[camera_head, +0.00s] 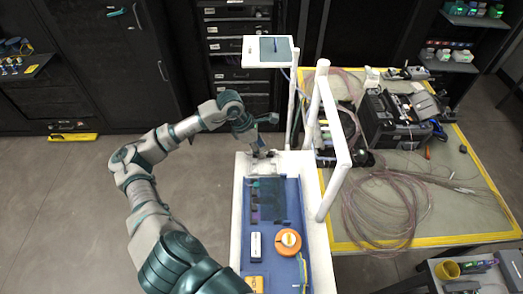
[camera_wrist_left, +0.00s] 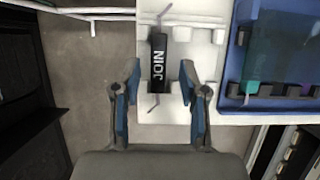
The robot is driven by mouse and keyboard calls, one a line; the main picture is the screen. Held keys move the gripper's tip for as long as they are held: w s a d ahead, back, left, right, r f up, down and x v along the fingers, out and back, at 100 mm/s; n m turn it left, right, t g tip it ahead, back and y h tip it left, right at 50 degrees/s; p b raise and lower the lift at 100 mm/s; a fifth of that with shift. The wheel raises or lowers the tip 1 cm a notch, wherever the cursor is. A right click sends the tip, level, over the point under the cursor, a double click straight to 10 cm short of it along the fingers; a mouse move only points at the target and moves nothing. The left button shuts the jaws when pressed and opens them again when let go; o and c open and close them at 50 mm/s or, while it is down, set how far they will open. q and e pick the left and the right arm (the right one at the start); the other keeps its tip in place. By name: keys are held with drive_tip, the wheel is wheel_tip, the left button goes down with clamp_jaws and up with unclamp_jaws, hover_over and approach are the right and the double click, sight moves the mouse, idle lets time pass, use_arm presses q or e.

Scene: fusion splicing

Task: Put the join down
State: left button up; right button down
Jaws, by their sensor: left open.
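The join (camera_wrist_left: 158,65) is a small black block with white "JOIN" lettering and a thin grey stub at each end. In the left wrist view it lies over the white end surface (camera_wrist_left: 206,62), and whether it touches that surface is hard to tell. My left gripper (camera_wrist_left: 161,78) is open, with a blue-padded finger on each side of the join and gaps between. In the head view my left gripper (camera_head: 263,147) is low over the far end of the white workstation (camera_head: 238,200), and it partly hides the join there. My right gripper is out of view.
A blue tray (camera_head: 275,220) holds an orange round reel (camera_head: 288,242), a white block (camera_head: 255,246) and a dark translucent panel. A white frame (camera_head: 335,150) rises at the right. A yellow-edged table (camera_head: 430,205) with coiled fibres and a black machine (camera_head: 393,120) stands beyond it.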

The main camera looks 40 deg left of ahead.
use_arm(q)
drive_tip(key=v, duration=1)
